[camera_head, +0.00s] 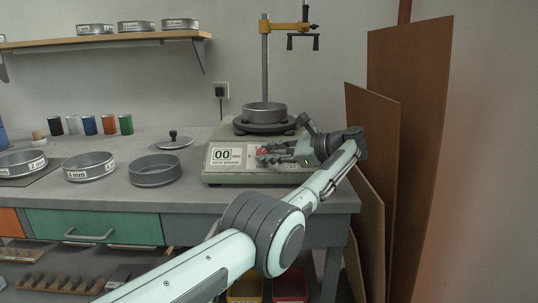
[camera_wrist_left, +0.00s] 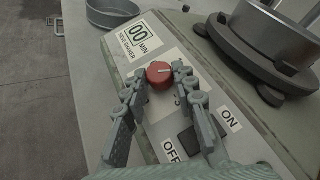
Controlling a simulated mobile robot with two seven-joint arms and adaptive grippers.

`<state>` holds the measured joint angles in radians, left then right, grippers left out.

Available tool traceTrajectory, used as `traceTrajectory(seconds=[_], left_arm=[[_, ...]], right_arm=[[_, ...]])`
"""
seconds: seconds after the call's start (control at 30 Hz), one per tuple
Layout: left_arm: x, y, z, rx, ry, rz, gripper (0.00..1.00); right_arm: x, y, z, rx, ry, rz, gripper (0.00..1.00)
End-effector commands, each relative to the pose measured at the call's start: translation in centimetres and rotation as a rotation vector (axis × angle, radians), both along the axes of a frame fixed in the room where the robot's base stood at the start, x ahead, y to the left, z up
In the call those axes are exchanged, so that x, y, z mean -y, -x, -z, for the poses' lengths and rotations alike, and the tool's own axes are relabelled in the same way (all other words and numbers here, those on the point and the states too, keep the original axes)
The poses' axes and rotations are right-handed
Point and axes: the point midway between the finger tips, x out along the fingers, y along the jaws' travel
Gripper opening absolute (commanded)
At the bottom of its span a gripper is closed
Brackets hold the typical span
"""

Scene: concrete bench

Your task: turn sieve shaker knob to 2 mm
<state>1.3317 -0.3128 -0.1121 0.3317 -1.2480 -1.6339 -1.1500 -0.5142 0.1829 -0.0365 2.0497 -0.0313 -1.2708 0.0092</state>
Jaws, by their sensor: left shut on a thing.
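The sieve shaker (camera_head: 225,178) stands on the bench with a metal pan (camera_head: 264,113) on its round platform. Its front panel carries a display reading 00 MIN (camera_wrist_left: 143,35). A red knob (camera_wrist_left: 159,75) with a pale pointer line sits on the panel; its scale marks cannot be read. My left gripper (camera_wrist_left: 155,80) is shut on the red knob, one finger on either side. In the head view the gripper (camera_head: 268,154) reaches the panel from the right and partly covers the knob. My right gripper is not in view.
A black switch (camera_wrist_left: 200,137) between ON and OFF labels lies close to my fingers. Sieves (camera_head: 155,171) and a lid (camera_head: 174,141) stand on the bench to the left. Brown boards (camera_head: 410,130) lean at the right, close to my arm.

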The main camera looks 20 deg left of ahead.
Motion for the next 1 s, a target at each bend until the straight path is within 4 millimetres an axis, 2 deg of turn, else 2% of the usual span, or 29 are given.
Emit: traceTrajectory(seconds=[0.37,0.4,0.57,0.87,1.0], left_arm=[[-0.2,0.0,0.1,-0.003,0.001,-0.004,0.00],[-0.2,0.0,0.1,-0.003,0.001,-0.004,0.29],[-0.1,0.0,0.1,-0.002,0.001,-0.003,0.48],[0.1,0.0,0.0,0.000,0.000,-0.001,0.48],[1.4,0.4,-0.4,-0.001,0.002,0.003,0.48]], right_arm=[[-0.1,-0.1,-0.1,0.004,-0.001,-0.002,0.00],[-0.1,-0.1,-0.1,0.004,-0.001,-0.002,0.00],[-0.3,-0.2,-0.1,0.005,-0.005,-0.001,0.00],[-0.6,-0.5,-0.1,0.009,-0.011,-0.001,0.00],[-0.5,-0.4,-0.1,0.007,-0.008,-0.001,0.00]])
